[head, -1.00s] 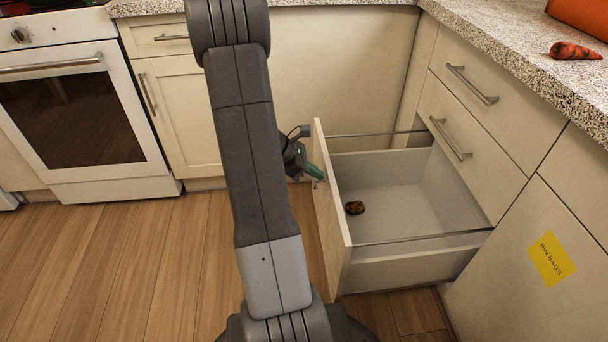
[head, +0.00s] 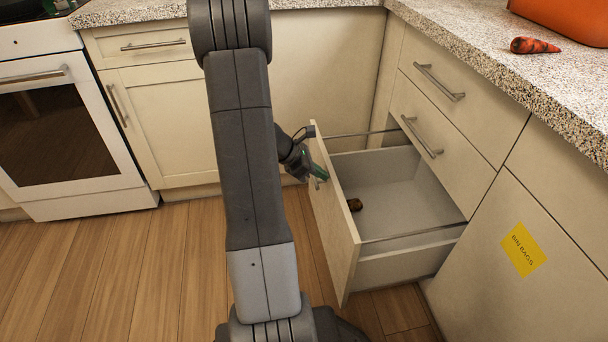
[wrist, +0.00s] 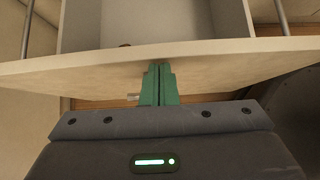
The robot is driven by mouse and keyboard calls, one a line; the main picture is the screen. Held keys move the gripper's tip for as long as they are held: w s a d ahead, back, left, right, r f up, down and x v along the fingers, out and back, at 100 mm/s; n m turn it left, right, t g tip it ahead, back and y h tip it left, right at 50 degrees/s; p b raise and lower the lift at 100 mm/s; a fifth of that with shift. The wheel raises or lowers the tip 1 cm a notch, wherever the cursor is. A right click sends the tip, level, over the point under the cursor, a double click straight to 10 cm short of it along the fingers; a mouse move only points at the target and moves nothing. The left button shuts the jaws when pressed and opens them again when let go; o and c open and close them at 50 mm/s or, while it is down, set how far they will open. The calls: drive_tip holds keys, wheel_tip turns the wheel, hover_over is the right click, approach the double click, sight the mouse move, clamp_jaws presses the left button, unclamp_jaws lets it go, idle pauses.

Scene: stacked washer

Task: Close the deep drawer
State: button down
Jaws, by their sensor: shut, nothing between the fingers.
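The deep drawer (head: 400,189) is pulled out of the lower cabinet on the right. Its front panel (head: 336,215) faces my arm, and a small brown item (head: 354,204) lies inside near that panel. My gripper (head: 319,175) has green fingers and is at the outer face of the panel, near its upper part. In the wrist view the fingers (wrist: 159,72) are together and empty, with their tips at the drawer front (wrist: 220,62). They look to touch it. Part of a handle (wrist: 132,97) shows just left of the fingers.
Two shut drawers with bar handles (head: 440,82) are above the open one. A cabinet door with a yellow label (head: 523,249) is at the right. The counter (head: 480,58) holds a reddish carrot-like item (head: 534,46) and an orange container (head: 565,18). The wooden floor at left is clear.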

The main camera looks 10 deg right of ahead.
drive_tip(key=d, duration=2.5)
drive_tip(key=shift+d, duration=0.25)
